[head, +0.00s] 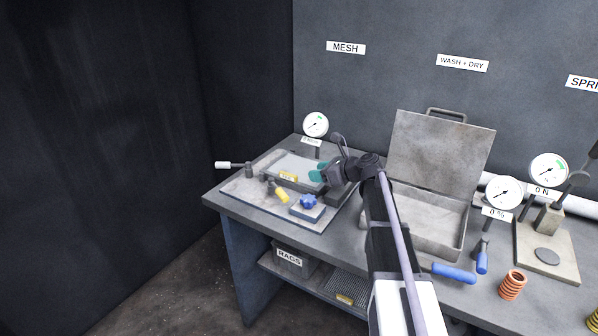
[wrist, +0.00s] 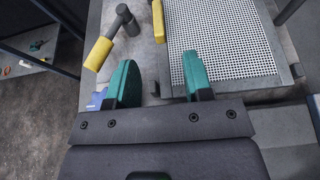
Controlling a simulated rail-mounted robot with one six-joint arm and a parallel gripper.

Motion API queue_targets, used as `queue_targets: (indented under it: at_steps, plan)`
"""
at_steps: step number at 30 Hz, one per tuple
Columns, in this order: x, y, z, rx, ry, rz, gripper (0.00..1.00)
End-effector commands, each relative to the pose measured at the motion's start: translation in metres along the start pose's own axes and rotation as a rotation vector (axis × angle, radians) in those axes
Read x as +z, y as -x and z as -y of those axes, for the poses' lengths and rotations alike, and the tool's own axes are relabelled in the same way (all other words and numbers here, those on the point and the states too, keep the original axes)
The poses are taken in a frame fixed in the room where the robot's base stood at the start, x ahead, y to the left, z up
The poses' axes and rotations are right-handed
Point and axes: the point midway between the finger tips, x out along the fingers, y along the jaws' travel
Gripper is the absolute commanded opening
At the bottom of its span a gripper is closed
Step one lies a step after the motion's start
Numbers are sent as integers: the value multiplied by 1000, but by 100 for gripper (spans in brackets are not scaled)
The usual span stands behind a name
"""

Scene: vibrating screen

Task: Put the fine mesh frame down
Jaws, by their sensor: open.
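A mesh frame (head: 293,165) with a yellow tag (head: 288,177) lies flat in the fixture on the bench below the MESH sign. In the wrist view its perforated sheet (wrist: 222,38) fills the upper right, with the yellow tag (wrist: 159,22) along its left side. I cannot read the tag, so I cannot tell whether it is the fine mesh. My gripper (head: 318,176) is over the right part of this fixture. In the wrist view my gripper (wrist: 158,88) is open, its green fingers apart with nothing between them, near the frame's lower edge.
A yellow-handled clamp (head: 280,194) and a blue knob (head: 309,201) stand at the fixture's front. A gauge (head: 315,125) rises behind. An open metal box (head: 452,240) is to the right. A second tagged mesh frame (head: 355,288) and the RAGS bin (head: 290,262) sit on the lower shelf.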

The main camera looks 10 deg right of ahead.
Motion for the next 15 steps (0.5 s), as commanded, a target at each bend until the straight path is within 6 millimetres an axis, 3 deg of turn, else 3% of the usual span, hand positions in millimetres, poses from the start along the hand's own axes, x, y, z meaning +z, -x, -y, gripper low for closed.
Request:
queue_targets:
  at_steps: [9, 15]
  plan:
    - [-3, -52, 0, 2, 2, 0, 47]
    - [0, -60, -1, 1, 1, 0, 47]
